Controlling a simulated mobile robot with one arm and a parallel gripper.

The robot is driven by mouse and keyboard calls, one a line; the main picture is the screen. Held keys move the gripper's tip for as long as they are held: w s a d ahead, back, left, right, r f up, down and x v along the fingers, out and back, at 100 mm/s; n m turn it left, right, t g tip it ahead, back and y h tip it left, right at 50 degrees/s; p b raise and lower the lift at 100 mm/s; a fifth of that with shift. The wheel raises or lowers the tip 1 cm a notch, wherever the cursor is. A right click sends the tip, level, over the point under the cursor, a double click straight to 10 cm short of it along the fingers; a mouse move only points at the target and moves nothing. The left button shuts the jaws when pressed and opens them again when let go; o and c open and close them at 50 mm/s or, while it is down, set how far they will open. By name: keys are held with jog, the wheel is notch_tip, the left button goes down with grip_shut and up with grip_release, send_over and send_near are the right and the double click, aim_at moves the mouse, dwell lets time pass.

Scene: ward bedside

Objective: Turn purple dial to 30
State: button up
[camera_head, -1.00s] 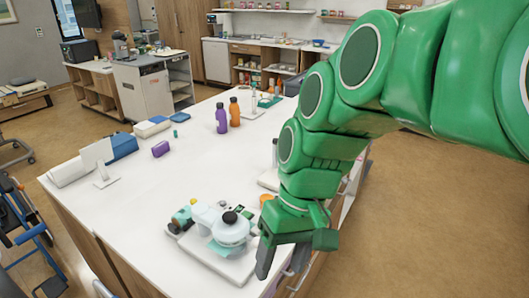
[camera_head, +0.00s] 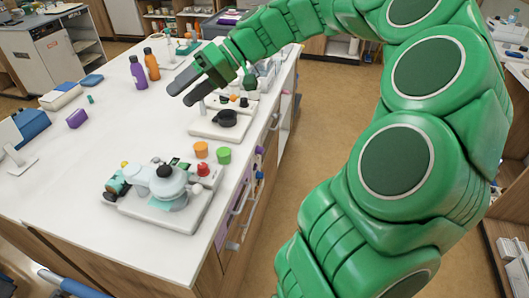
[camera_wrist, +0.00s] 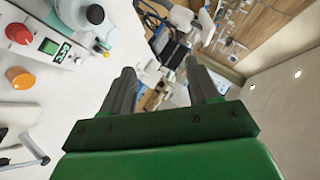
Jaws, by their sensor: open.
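A small purple knob (camera_head: 259,150), perhaps the purple dial, sits on the front side of the white counter (camera_head: 110,195) in the head view. It is too small to read any marks or setting. My gripper (camera_head: 179,98) is open and empty above the counter, pointing left, well apart from this knob and farther back. In the wrist view my gripper (camera_wrist: 165,88) shows two spread fingers with nothing between them. The purple knob cannot be made out in the wrist view.
A centrifuge-like device (camera_head: 166,187) with a red knob (camera_head: 203,169) stands on the near counter. A white device with a black top (camera_head: 222,121) sits below my gripper.

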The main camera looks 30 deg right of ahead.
jog(key=w+d+f+m+t+y, duration=0.1)
jog(key=w+d+t, duration=0.2)
jog(key=w+d, duration=0.35)
jog(key=w+d+f+m+t+y, duration=0.1)
jog(key=w+d+t, duration=0.25)
jog(key=d, duration=0.55)
jog(key=w+d+f+m+t+h, duration=0.1)
jog(key=d+f+t, duration=0.25)
jog(key=d, duration=0.65)
jog(key=w+d+f+m+t, duration=0.2)
jog(key=d+f, duration=0.2)
jog(key=d, duration=0.5)
send_near(263, 151)
jog(key=w, duration=0.1)
jog(key=shift+f+x, duration=0.15)
jog(key=shift+x, duration=2.05)
jog(key=shift+f+x, duration=0.15)
jog(key=shift+x, duration=2.05)
jog(key=shift+s+a, duration=0.1)
jog(key=c, duration=1)
jog(key=shift+c, duration=0.2)
